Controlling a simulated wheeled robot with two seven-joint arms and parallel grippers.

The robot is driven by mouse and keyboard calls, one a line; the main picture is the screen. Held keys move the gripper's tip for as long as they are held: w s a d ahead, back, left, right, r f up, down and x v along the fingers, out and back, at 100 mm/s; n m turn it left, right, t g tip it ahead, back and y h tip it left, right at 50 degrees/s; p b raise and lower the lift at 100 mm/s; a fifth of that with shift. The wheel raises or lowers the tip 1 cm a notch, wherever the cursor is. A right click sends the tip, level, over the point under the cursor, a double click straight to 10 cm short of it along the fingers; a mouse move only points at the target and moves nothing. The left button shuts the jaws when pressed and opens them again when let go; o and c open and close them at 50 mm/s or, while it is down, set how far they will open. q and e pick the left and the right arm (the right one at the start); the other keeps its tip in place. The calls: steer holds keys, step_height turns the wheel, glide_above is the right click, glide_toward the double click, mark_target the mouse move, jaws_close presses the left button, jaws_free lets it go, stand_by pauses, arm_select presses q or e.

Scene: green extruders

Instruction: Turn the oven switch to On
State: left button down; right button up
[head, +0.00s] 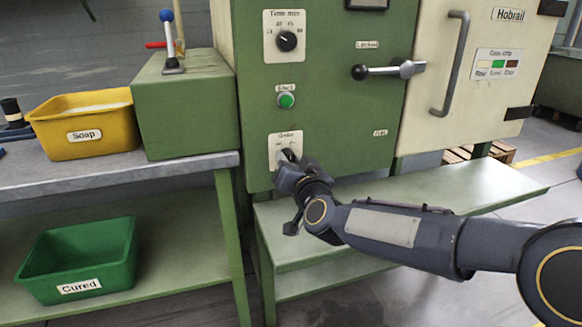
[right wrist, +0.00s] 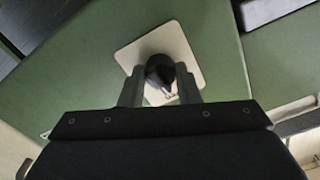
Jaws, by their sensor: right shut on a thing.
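The oven switch is a dark rotary knob on a pale plate (head: 275,154), low on the green oven front (head: 335,120). In the right wrist view the black knob (right wrist: 160,72) sits on its pale square plate (right wrist: 183,50). My right gripper (head: 289,162) is at the knob, with one finger on each side of it in the wrist view (right wrist: 160,90), and it is shut on the knob. The gripper hides part of the plate in the head view, and the plate's markings are too small to read. My left gripper is not in view.
Above are a green button (head: 286,101), a timer dial (head: 286,41) and a latch lever (head: 385,70). A yellow Soap bin (head: 85,135) stands on the left bench, and a green Cured bin (head: 80,262) on its lower shelf. A green shelf (head: 440,196) juts out below the oven.

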steer(key=shift+m+b, duration=1.35)
steer(key=shift+m, duration=2.25)
steer(key=o, duration=1)
steer(key=shift+c, duration=0.2)
steer(key=p+v, duration=0.1)
steer(key=v, duration=0.6)
steer(key=shift+s, duration=0.4)
